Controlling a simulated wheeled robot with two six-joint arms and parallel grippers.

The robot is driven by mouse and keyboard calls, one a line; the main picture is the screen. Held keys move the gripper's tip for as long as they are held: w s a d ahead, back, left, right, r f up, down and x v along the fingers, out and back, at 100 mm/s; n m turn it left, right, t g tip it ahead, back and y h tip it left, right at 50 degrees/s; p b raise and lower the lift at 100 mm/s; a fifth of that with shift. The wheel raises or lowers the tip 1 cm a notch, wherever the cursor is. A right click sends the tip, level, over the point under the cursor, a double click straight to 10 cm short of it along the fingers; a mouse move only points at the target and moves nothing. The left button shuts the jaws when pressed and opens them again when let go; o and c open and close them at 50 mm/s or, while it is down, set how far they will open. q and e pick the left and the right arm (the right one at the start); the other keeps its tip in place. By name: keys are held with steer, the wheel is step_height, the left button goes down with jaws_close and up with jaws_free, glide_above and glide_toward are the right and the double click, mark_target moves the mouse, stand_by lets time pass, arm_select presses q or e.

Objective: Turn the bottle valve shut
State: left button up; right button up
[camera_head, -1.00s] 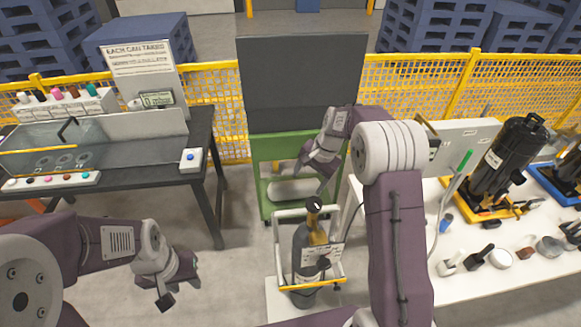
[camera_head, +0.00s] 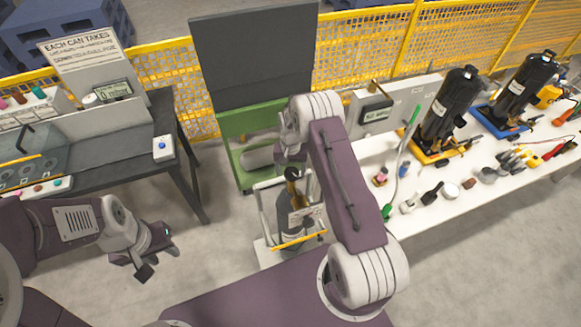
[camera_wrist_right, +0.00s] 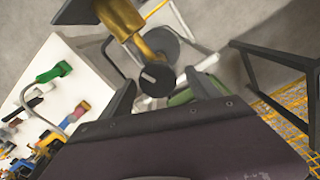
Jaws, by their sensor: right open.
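The dark grey gas bottle (camera_head: 287,222) stands in a light wheeled frame (camera_head: 264,212) in the middle of the head view, with a brass neck and a white tag. Its valve knob (camera_wrist_right: 157,80) is round and black with a pale mark, on brass fittings in the right wrist view. My right gripper (camera_wrist_right: 160,95) is open, its two dark fingers on either side of the knob, apart from it as far as I can tell. In the head view my right gripper (camera_head: 289,160) hides the bottle's top. My left gripper (camera_head: 156,255) is open and empty over bare floor.
A white table (camera_head: 450,212) at right carries black compressors (camera_head: 445,115), a green-handled hose (camera_head: 405,165) and small tools. A dark bench (camera_head: 185,135) stands at left. A green cart (camera_head: 232,124) and yellow fence are behind the bottle.

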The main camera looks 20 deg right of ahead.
steer(key=shift+d+f, duration=0.25)
steer(key=shift+a, duration=0.15)
steer(key=c, duration=1.3)
steer(key=m+b, duration=0.2)
steer(key=shift+f+b, duration=0.3)
steer(key=shift+b, duration=0.05)
steer(key=shift+c, duration=0.3)
steer(key=shift+m+b, duration=0.35)
steer(key=shift+m, duration=0.35)
steer(key=shift+r+m, duration=0.3)
steer(key=shift+m, duration=0.3)
steer(key=o, duration=1.4)
steer(key=shift+c, duration=0.2)
